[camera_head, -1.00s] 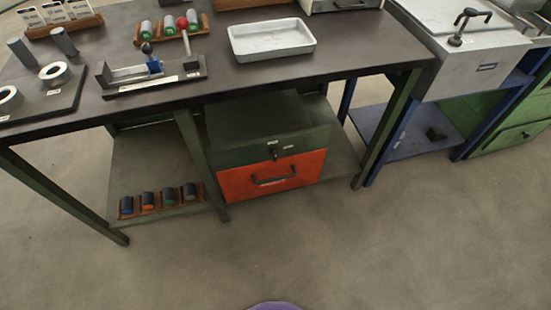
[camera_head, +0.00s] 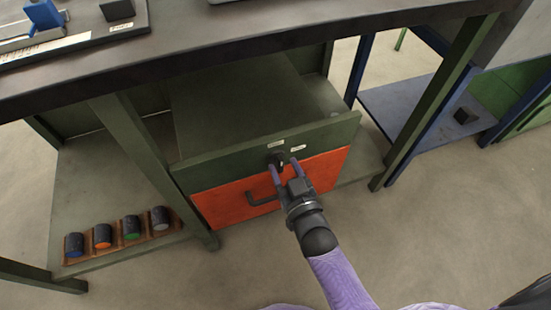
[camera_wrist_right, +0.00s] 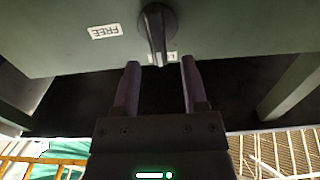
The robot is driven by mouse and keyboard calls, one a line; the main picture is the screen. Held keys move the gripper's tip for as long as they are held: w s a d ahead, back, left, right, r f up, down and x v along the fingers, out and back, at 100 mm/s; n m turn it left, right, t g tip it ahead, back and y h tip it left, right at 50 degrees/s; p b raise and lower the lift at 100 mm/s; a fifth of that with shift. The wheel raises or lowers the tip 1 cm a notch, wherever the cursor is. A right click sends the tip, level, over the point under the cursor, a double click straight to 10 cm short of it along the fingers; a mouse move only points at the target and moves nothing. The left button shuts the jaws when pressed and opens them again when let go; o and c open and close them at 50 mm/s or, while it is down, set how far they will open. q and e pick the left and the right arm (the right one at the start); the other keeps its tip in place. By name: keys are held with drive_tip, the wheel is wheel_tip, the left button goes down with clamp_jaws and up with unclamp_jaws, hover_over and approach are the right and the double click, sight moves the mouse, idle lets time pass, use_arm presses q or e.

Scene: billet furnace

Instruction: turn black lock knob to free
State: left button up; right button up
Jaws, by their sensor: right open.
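The black lock knob (camera_head: 277,158) sits on the green panel (camera_head: 225,165) above the orange drawer front (camera_head: 225,204). In the right wrist view the knob (camera_wrist_right: 156,30) points toward a pale label (camera_wrist_right: 171,57) partly hidden behind it. The FREE label (camera_wrist_right: 105,31) reads upside down, left of the knob. In the head view, one label (camera_head: 276,145) is above the knob and another (camera_head: 298,148) to its right. My right gripper (camera_head: 284,168) is open just in front of the knob, its fingertips (camera_wrist_right: 160,62) either side of the knob's end, with gaps showing. My left gripper is out of view.
The dark tabletop (camera_head: 220,48) overhangs the panel. A rack (camera_head: 120,240) with several dark cylinders is on the lower shelf at left. The floor in front is clear.

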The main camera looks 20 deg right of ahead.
sight(282, 163)
drive_tip(key=w, duration=0.2)
drive_tip(key=shift+w+f+b, duration=0.2)
drive_tip(key=shift+w+b, duration=0.1)
drive_tip(key=shift+b, duration=0.1)
drive_tip(key=shift+w+r, duration=0.15)
drive_tip(key=shift+w, duration=0.1)
drive_tip(key=shift+a, duration=0.1)
clamp_jaws()
